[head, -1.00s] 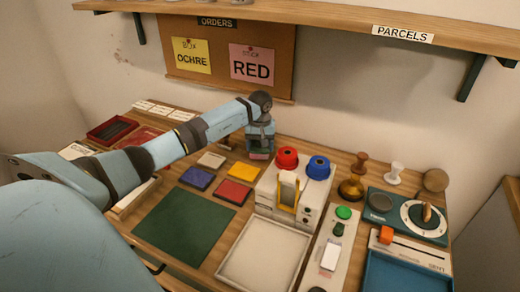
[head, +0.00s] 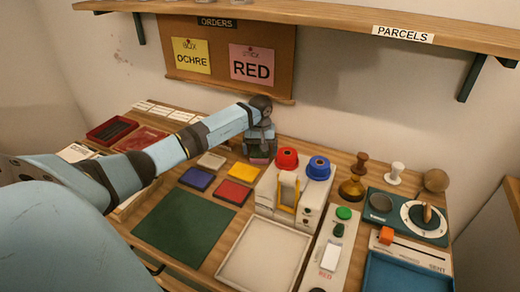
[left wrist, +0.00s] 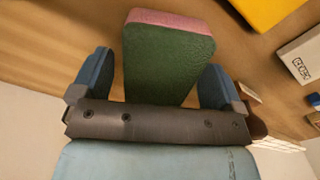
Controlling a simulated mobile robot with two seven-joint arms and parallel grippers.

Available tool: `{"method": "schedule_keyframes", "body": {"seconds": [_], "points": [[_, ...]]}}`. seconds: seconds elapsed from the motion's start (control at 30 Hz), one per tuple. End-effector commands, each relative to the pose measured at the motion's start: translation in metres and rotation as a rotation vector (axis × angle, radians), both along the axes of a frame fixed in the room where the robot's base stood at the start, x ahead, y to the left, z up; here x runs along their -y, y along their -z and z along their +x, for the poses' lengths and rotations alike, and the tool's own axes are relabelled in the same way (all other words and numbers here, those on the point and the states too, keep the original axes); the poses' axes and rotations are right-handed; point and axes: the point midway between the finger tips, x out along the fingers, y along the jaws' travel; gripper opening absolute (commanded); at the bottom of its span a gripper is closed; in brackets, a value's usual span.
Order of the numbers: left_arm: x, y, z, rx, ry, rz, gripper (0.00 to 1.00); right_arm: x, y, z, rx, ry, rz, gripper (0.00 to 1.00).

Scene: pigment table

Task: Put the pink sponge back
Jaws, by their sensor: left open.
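The pink sponge (left wrist: 168,50) shows in the left wrist view as a block with a pink edge and a dark green face. It lies between the two blue fingers of my left gripper (left wrist: 157,78), with a gap on either side. The gripper is open around it. My right gripper is not in view.
Blue, red, yellow and whitish pads (head: 233,192) lie near a dark green mat (head: 184,229). The white machine (head: 289,195) with red and blue knobs stands just right of my gripper. A pale tray (head: 264,254) is in front. A corkboard (head: 229,60) hangs behind.

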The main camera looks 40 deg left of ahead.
Motion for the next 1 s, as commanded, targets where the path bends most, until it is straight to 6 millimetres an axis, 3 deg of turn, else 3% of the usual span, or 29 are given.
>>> {"method": "schedule_keyframes", "body": {"seconds": [0.5,0.7,1.0], "points": [[-0.001,-0.101,0.001,0.003,0.0,0.003,0.93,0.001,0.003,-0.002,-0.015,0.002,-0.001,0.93],[-0.001,-0.118,0.0,0.002,0.0,0.001,0.93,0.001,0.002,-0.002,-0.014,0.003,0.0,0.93],[-0.001,-0.119,0.0,0.001,0.0,0.001,0.93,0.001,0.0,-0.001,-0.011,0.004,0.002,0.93]]}}
